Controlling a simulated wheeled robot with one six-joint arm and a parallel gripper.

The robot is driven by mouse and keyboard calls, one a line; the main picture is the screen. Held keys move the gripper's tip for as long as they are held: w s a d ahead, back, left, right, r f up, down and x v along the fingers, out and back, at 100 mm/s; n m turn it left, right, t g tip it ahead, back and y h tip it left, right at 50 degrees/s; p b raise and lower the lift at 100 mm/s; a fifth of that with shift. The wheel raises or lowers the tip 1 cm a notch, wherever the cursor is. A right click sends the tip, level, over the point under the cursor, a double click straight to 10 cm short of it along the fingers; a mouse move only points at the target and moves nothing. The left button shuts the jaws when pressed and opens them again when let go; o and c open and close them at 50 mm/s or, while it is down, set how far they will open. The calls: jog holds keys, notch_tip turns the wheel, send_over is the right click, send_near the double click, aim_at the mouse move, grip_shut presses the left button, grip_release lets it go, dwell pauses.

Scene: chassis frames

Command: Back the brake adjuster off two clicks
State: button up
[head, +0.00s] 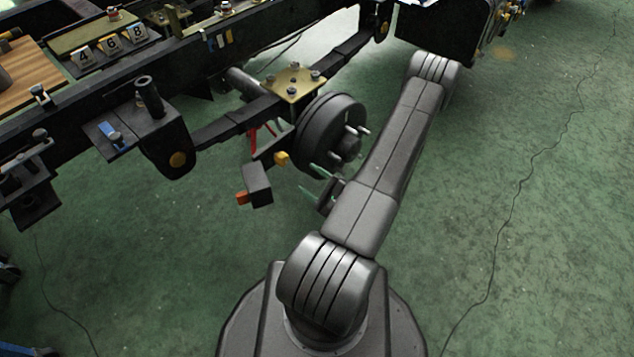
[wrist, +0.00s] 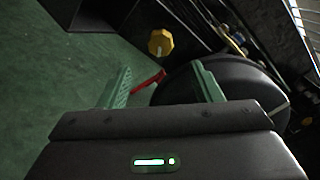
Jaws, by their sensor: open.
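A yellow hexagonal head, which looks like the brake adjuster (head: 282,158), shows left of the brake drum (head: 331,131) in the head view. My gripper (head: 314,182) is open, with green fingers, just below the drum and right of the yellow head. In the wrist view nothing is held between its fingers (wrist: 162,84). A red part (wrist: 148,82) shows between the fingers, farther off. The drum stands behind the right finger, which hides part of it.
A black block with an orange end (head: 257,185) hangs left of my gripper. The axle's brass plate (head: 295,83) and the long black chassis rail (head: 190,62) lie above. Green floor (head: 520,200) is open at right.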

aim_at(285, 161)
jog(key=shift+v, duration=1.05)
jog(key=shift+a, duration=0.1)
jog(key=b+x, duration=0.2)
jog(key=x, duration=1.1)
jog(key=shift+w+a, duration=0.2)
jog(key=shift+w, duration=0.1)
